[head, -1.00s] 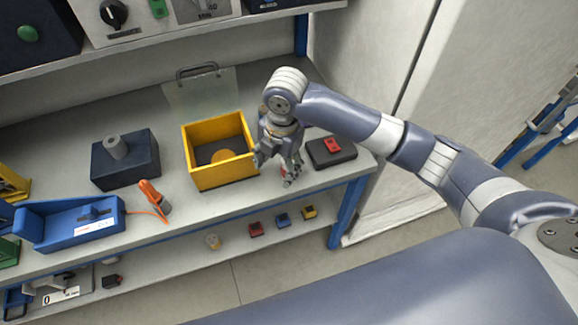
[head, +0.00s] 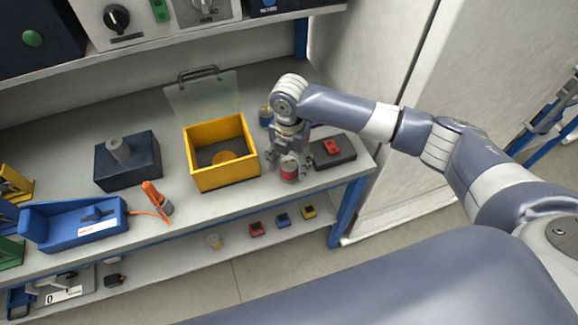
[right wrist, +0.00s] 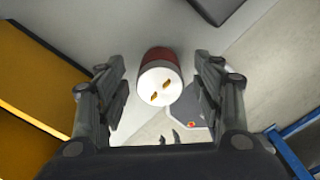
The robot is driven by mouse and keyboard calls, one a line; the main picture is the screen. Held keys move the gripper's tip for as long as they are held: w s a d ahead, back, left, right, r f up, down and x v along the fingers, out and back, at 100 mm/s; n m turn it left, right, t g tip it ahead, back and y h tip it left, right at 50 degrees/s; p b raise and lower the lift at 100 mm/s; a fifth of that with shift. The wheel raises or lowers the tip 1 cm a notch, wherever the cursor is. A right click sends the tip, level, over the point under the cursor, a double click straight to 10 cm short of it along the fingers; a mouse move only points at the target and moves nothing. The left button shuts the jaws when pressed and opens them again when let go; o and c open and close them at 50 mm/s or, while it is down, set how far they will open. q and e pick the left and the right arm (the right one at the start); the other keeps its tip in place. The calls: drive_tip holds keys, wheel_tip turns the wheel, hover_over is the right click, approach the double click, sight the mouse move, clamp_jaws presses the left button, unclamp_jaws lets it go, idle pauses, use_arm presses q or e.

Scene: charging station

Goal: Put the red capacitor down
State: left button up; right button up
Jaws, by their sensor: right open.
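The red capacitor (head: 289,169) stands on the bench near its front edge, right of the yellow box. In the right wrist view the capacitor (right wrist: 161,80) shows a red side and a white top with two small brass terminals. My right gripper (head: 288,164) is open above and around it, with one finger on each side. In the right wrist view the gripper (right wrist: 167,88) shows a gap between each finger and the capacitor. My left gripper is not in view.
The yellow box (head: 225,177) stands close on the left. A dark block with a red piece (head: 332,147) lies close on the right. A blue can (head: 265,116) stands behind. The bench's front edge (head: 320,186) is near. Small coloured blocks (head: 283,220) sit on the lower shelf.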

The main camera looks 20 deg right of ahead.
sight(289, 169)
drive_tip(key=shift+f, duration=1.6)
drive_tip(key=shift+c, duration=0.5)
drive_tip(key=c, duration=1.2)
drive_tip(key=shift+r, duration=0.1)
